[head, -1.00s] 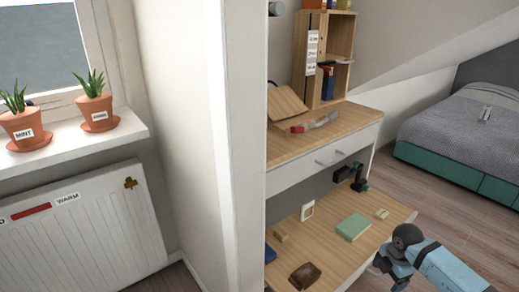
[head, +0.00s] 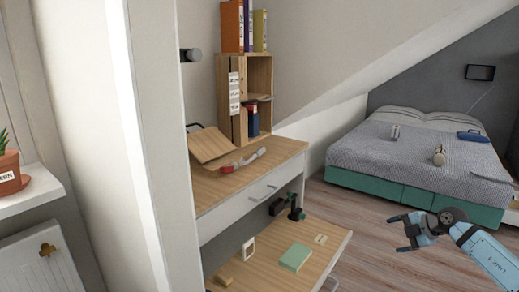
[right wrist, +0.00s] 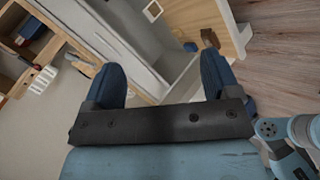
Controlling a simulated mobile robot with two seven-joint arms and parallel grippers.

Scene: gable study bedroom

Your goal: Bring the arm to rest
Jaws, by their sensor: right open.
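My right arm comes in from the lower right of the head view. Its light-blue gripper (head: 399,232) points left, open and empty, over the wooden floor and in front of the bed. In the right wrist view the two dark blue fingers of the gripper (right wrist: 163,70) stand wide apart with nothing between them. Beyond them lie the desk and floor, apart from the fingers. My left gripper is in neither view.
The desk (head: 230,188) with a drawer stands left of the gripper. Its lower board (head: 265,270) carries a green book (head: 295,257) and small things. The bed (head: 420,165) is behind. A wall edge (head: 150,130) stands at left. Floor (head: 355,215) between desk and bed is clear.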

